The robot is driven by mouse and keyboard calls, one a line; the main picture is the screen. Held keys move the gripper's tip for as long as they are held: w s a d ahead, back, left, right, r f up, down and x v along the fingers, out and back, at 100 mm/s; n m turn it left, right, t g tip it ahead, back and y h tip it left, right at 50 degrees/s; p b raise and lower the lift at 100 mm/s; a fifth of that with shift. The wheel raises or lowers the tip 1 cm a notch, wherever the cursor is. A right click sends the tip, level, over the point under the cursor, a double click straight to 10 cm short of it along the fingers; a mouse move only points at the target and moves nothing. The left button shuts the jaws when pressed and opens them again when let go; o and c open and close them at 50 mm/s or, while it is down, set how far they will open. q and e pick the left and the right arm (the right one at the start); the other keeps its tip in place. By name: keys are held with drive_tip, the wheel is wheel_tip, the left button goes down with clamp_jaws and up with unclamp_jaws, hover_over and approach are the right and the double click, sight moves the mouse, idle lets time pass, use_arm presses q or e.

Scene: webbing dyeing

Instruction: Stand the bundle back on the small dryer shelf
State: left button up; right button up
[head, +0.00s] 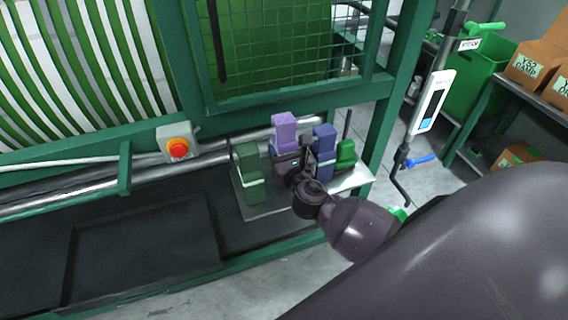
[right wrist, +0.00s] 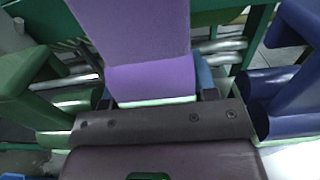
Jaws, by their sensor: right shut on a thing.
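My right gripper (head: 292,160) is shut on the purple bundle (head: 284,130), with the arm reaching in from the right. In the right wrist view the purple bundle (right wrist: 145,45) stands upright between the two dark fingers (right wrist: 157,100), with a pale band low on it. The bundle is over the small dryer shelf (head: 262,210), a pale metal plate. The gripper hides its bottom, so I cannot tell whether it touches the shelf. My left gripper is out of view.
A dark green bundle (head: 251,178) stands close on the left. A blue bundle (head: 324,145) and a bright green piece (head: 346,154) are close on the right. Green frame posts (head: 392,110) and a red button box (head: 178,146) flank the shelf.

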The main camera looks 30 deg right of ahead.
wheel_tip(320, 180, down, 4)
drive_tip(key=shift+f+b, duration=0.1)
drive_tip(key=shift+b, duration=0.6)
drive_tip(key=shift+f, duration=0.1)
drive_tip(key=o, duration=0.9)
drive_tip(key=shift+f, duration=0.1)
drive_tip(key=shift+o, duration=0.9)
